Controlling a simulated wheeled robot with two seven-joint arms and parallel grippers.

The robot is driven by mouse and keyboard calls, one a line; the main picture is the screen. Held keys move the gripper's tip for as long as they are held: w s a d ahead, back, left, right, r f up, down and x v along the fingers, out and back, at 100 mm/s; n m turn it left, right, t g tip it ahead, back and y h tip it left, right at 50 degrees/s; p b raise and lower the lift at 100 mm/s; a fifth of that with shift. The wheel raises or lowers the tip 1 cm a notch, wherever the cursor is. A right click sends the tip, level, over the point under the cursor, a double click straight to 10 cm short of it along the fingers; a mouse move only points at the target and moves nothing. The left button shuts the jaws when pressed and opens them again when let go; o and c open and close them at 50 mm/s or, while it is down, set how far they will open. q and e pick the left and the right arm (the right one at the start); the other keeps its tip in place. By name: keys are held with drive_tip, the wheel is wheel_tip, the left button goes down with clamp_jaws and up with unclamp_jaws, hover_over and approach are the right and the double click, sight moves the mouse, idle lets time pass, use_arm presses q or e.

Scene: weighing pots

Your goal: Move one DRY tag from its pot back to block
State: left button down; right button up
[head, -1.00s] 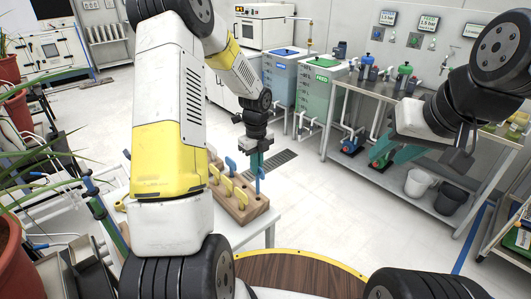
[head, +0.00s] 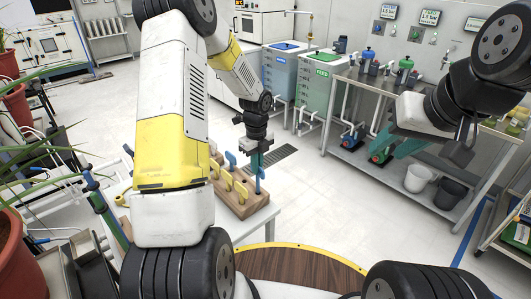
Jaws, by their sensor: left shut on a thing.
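A wooden block (head: 240,208) stands on a white table left of centre in the head view. Several yellow tags (head: 241,190) and a blue tag (head: 231,159) stand upright in it. My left gripper (head: 257,164) is over the block's right end, shut on another blue tag (head: 258,184). That tag is upright, its lower end at the block's top; whether it is seated in a slot I cannot tell. My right gripper (head: 392,150) hangs in the air at the right, away from the block; its finger gap is unclear. Writing on the tags is too small to read.
Terracotta pots with plants (head: 10,255) line the left edge. My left forearm hides part of the table and block. A bench with valves and buckets (head: 418,178) stands at the right. The floor between is clear.

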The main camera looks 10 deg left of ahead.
use_arm(q)
drive_tip(key=shift+f, duration=2.2)
drive_tip(key=c, duration=1.5)
unclamp_jaws()
drive_tip(key=shift+r, duration=3.9)
